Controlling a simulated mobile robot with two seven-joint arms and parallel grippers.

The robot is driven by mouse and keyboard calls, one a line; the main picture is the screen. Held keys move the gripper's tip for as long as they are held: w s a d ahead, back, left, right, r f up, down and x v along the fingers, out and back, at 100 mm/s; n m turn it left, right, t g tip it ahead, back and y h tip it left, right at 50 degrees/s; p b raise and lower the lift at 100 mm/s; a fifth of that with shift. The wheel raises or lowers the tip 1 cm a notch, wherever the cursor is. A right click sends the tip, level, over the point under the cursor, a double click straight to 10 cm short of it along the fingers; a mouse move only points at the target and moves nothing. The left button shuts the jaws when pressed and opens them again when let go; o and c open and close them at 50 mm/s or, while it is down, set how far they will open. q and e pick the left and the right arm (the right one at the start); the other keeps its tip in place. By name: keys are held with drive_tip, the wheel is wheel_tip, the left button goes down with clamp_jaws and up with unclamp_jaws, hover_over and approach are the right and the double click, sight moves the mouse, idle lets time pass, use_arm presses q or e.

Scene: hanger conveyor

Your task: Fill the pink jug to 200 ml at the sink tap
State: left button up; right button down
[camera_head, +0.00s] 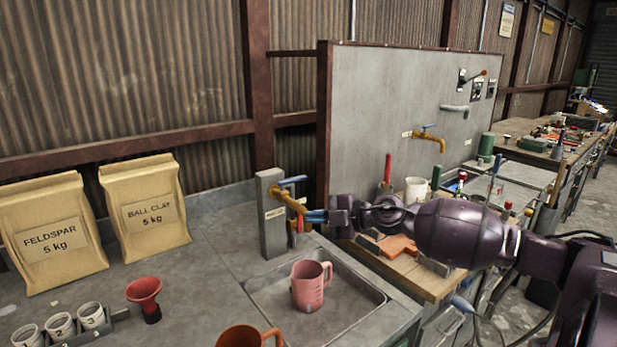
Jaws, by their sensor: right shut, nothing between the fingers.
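The pink jug (307,288) stands upright in the shallow sink basin (350,322), its handle to the right. Its inside level and any marks are too small to read. The sink tap (286,199) is a brass spout on a grey post (272,232), with a blue lever (293,180) on top. My left gripper is out of view.
An orange-brown mug (240,337) stands at the front edge of view. A red funnel (145,293), numbered cups (61,324) and two clay bags (146,207) are on the left. A grey panel (385,95) with another tap (430,138) rises behind my right arm.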

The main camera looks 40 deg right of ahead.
drive_tip(key=w+d+m+t+h, duration=0.1)
drive_tip(key=d+m+t+h, duration=0.35)
drive_tip(key=m, duration=0.75)
drive_tip(key=m+h, duration=0.6)
drive_tip(key=m, duration=0.3)
approach(302, 180)
drive_tip(key=shift+g, duration=0.25)
drive_tip(key=w, duration=0.5)
drive_tip(key=shift+d+r, duration=0.4)
drive_tip(key=shift+w+d+p, duration=0.2)
drive_tip(key=shift+w+p, duration=0.15)
drive_tip(key=shift+w, duration=0.9)
drive_tip(key=shift+f, duration=0.1)
